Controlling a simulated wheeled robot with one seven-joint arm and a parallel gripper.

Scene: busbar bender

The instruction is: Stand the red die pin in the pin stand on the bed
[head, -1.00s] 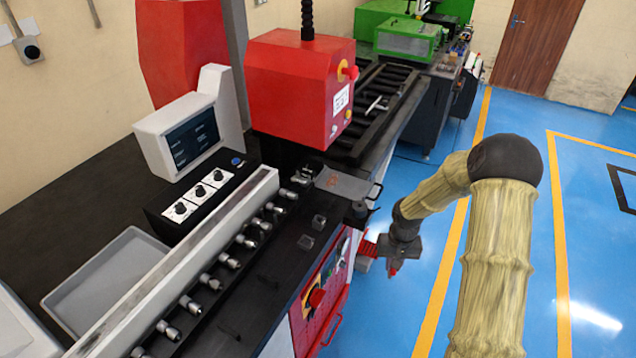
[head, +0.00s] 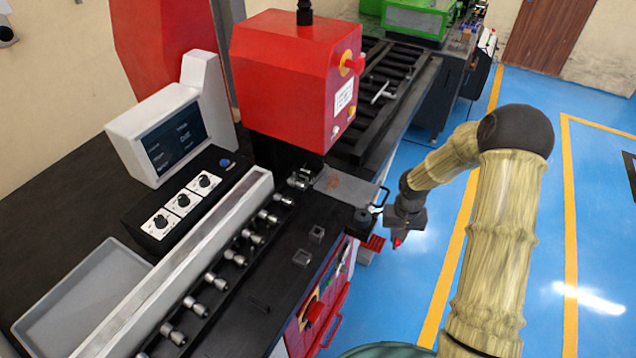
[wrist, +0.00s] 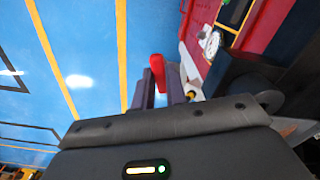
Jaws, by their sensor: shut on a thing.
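My gripper (head: 397,238) hangs beside the right side of the machine bed (head: 245,325), over the blue floor and clear of the bed. It is shut on the red die pin (wrist: 157,66), which shows between the two dark fingers in the wrist view.
A red machine head (head: 285,85) rises behind the bed. A grey plate with a handle (head: 345,186) lies near the bed's right edge. Several metal fittings (head: 233,258) line the long bar. A red ribbed piece (head: 374,243) juts out near my gripper. Floor at right is clear.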

